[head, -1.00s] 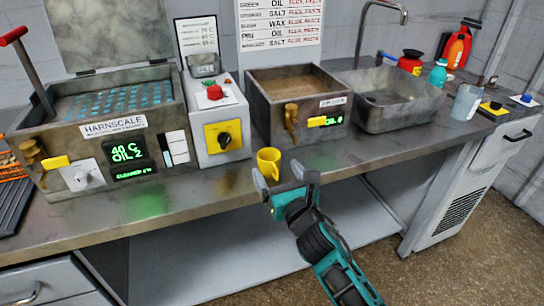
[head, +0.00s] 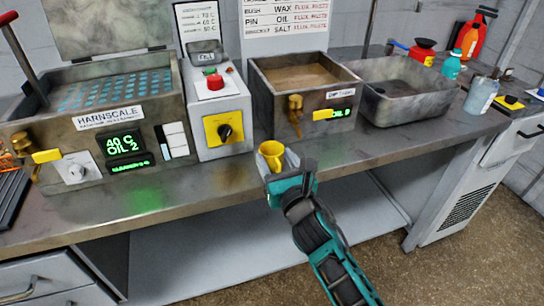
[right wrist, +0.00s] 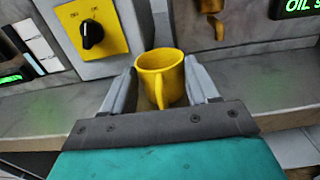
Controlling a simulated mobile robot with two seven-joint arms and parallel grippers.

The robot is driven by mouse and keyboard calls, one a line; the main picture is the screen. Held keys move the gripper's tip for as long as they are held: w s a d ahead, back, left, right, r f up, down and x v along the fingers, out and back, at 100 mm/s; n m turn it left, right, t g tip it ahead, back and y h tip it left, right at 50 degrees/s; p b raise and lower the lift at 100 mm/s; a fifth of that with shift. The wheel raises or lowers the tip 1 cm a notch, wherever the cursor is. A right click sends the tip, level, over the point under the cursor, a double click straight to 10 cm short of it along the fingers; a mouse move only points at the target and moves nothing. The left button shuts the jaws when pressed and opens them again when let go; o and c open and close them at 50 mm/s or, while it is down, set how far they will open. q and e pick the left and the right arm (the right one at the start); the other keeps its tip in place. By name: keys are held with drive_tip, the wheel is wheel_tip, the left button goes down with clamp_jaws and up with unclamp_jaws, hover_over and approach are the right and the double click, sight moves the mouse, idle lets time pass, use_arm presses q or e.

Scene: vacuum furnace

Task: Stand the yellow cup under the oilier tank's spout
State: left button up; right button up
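A small yellow cup (head: 270,155) stands upright on the bench, left of and in front of the right-hand tank's spout. My right gripper (head: 284,168) is open, with its fingers on either side of the cup. In the right wrist view the cup (right wrist: 160,75) sits between the fingertips, its handle toward the palm. The right-hand tank (head: 275,107) has a brass spout (head: 295,112) with a yellow lever, and a green OIL display (head: 342,112) whose digit is hard to read. The left tank (head: 95,122) reads 40 C, OIL 2, with its own spout (head: 22,147). My left gripper is not in view.
A control box (head: 217,115) with a red button and black knob stands between the tanks. A grey sink (head: 400,97) and several bottles are at the right. The bench front (head: 225,178) is clear beside the cup.

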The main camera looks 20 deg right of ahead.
drive_tip(key=c, duration=0.7)
wheel_tip(320, 180, up, 20)
drive_tip(key=p, duration=0.4)
drive_tip(key=shift+h, duration=0.3)
drive_tip(key=s+d+f, duration=0.1)
drive_tip(key=s+f, duration=0.2)
drive_tip(key=s+d+f, duration=0.1)
drive_tip(key=s+f, duration=0.3)
drive_tip(key=s+d+f, duration=0.1)
drive_tip(key=s+f, duration=0.3)
drive_tip(key=shift+d+f, duration=0.1)
drive_tip(key=shift+f, duration=0.15)
